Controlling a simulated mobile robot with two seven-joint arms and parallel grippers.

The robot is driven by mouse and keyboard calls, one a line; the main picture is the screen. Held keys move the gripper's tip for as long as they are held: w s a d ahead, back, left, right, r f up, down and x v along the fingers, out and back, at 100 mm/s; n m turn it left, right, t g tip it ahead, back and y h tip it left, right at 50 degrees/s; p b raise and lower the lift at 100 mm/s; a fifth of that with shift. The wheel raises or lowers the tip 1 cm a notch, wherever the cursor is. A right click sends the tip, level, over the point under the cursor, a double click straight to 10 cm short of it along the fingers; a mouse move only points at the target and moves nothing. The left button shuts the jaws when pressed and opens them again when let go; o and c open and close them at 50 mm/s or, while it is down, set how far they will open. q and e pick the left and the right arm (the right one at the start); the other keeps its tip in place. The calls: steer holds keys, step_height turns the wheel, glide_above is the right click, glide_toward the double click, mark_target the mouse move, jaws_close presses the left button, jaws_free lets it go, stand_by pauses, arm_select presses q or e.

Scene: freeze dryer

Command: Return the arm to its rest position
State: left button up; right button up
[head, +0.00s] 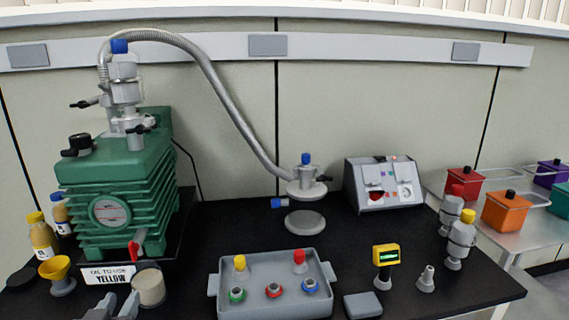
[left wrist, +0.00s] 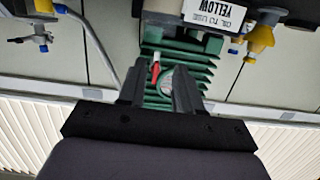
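My left gripper (head: 117,306) shows only by its grey fingertips at the bottom left edge of the head view, in front of the "OIL TO USE YELLOW" sign (head: 110,274). In the left wrist view the two fingers of this gripper (left wrist: 159,75) stand apart with nothing between them. Behind them is the green pump (left wrist: 200,64), which looks upside down there. The rest of the left arm is out of the head view. My right gripper is in neither view.
The green pump (head: 115,195) stands left on the black bench. A yellow funnel (head: 57,270) and a beaker (head: 149,288) are near the left gripper. A grey tray (head: 273,306) with stoppers lies front centre. Bare bench shows around the round metal stand (head: 305,222).

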arm_select(q)
steer(key=s+d+f+m+g+h, duration=0.1)
steer(key=s+d+f+m+g, duration=0.15)
steer(key=s+f+g, duration=0.35)
steer(key=s+d+f+m+g+h, duration=0.1)
steer(key=s+d+f+g+h, duration=0.2)
steer(key=s, duration=0.5)
steer(key=s+d+f+m+g, duration=0.1)
steer(key=s+d+f+g, duration=0.2)
steer(key=s+f, duration=0.35)
steer(key=w+d+f+t+h+p, duration=0.2)
steer(key=w+d+f+t, duration=0.1)
steer(key=w+f+t, duration=0.2)
steer(key=shift+f+t+p, duration=0.35)
steer(key=shift+t+p, duration=0.05)
steer(key=shift+t, duration=0.6)
